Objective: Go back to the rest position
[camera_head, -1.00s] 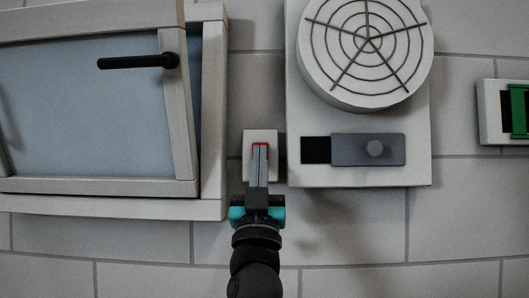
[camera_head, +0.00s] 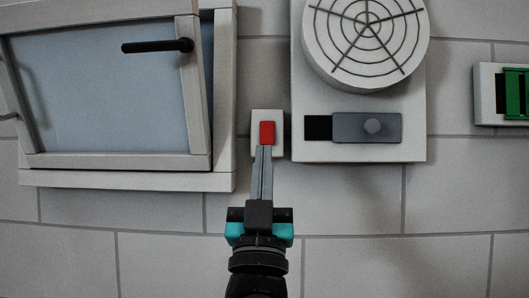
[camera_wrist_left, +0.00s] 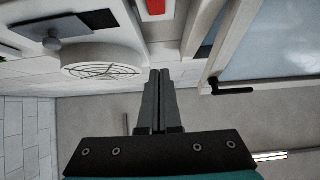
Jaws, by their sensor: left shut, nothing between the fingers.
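My left gripper (camera_head: 264,150) is shut with nothing between its fingers. In the head view its fingertips lie just below a red switch (camera_head: 267,132) on a small white wall plate (camera_head: 257,117). Whether the tips touch the plate cannot be told there. In the left wrist view the closed fingers (camera_wrist_left: 160,75) point up the picture, with a visible gap below the red switch (camera_wrist_left: 156,7). My right gripper is in neither view.
A window (camera_head: 100,90) with a black handle (camera_head: 157,46) stands tilted ajar at left. A round vent (camera_head: 365,40) sits above a grey slider (camera_head: 366,128) with a knob at right. A green-fronted box (camera_head: 515,94) is at far right. The tiled wall below is bare.

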